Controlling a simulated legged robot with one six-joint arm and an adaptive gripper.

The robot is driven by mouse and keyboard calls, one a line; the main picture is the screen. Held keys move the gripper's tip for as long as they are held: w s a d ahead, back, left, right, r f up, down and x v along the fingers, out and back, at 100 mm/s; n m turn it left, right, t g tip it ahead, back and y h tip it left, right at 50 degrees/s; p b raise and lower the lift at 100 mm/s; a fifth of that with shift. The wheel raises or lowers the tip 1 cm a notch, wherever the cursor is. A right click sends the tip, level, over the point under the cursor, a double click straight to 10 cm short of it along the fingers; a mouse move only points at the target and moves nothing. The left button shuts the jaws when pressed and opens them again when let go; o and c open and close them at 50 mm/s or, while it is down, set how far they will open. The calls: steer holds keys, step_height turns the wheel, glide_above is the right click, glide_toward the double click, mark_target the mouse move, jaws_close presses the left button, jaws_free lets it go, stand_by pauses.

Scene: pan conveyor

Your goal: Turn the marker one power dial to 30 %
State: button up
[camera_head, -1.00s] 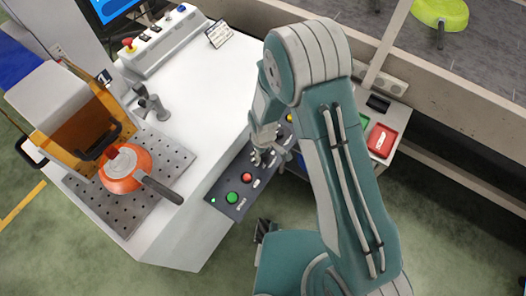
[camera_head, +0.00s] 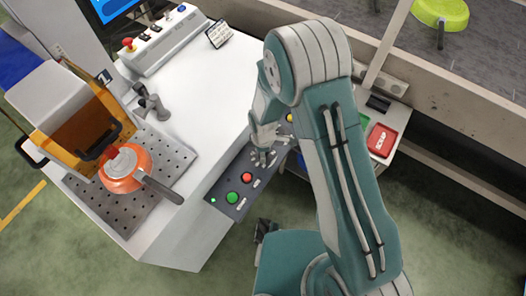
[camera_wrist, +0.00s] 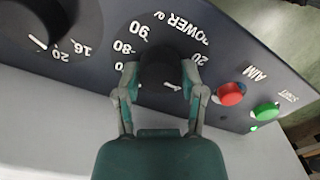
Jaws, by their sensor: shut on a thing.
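The power dial (camera_wrist: 160,78) is a dark round knob on the dark control panel (camera_head: 222,190), with a printed scale and the word POWER around it. In the wrist view the lettering is upside down. My gripper (camera_wrist: 160,84) has one finger on each side of the knob and is shut on it. A small white mark shows at the knob's lower right edge, but I cannot read its exact value. In the head view my gripper (camera_head: 262,157) is down at the panel and hides the dial.
A red button (camera_wrist: 231,94) and a green button (camera_wrist: 265,111) sit beside the dial. A second dial (camera_wrist: 40,30) is on its other side. An orange pan (camera_head: 122,178) rests on a perforated plate at left. A red bin (camera_head: 381,140) stands at right.

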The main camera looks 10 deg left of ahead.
stand_by(0.4)
steer(key=o, duration=1.1)
steer(key=shift+o, duration=0.2)
step_height(320, 180, up, 12)
steer(key=shift+w+a+f, duration=0.1)
